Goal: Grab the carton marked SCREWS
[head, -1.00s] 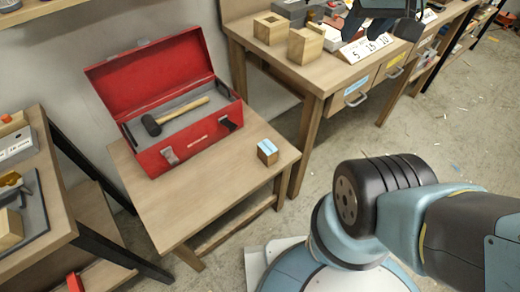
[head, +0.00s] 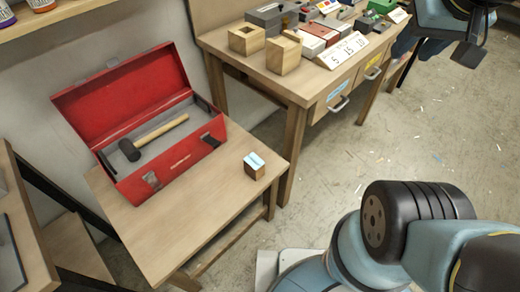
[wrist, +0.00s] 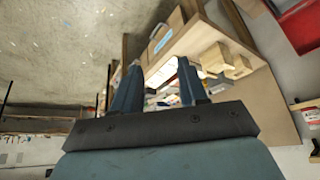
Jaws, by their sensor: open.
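I cannot read the word SCREWS on anything in these frames, so I cannot tell which thing is the carton. A small wooden block with a blue-and-white label (head: 254,166) stands on the low table (head: 190,226), to the right of the red toolbox (head: 170,150); its lettering is too small to read. My gripper (head: 468,54) is at the upper right of the head view, above the floor, to the right of the workbench. In the wrist view my gripper (wrist: 158,70) has its two fingers apart with nothing held between them.
The workbench (head: 290,85) bears wooden blocks (head: 247,39), grey and red boxes, and a sign with numbers (head: 341,50). A hammer (head: 155,137) lies in the open toolbox. A shelf (head: 60,18) is at upper left. Floor at right is clear except for scraps.

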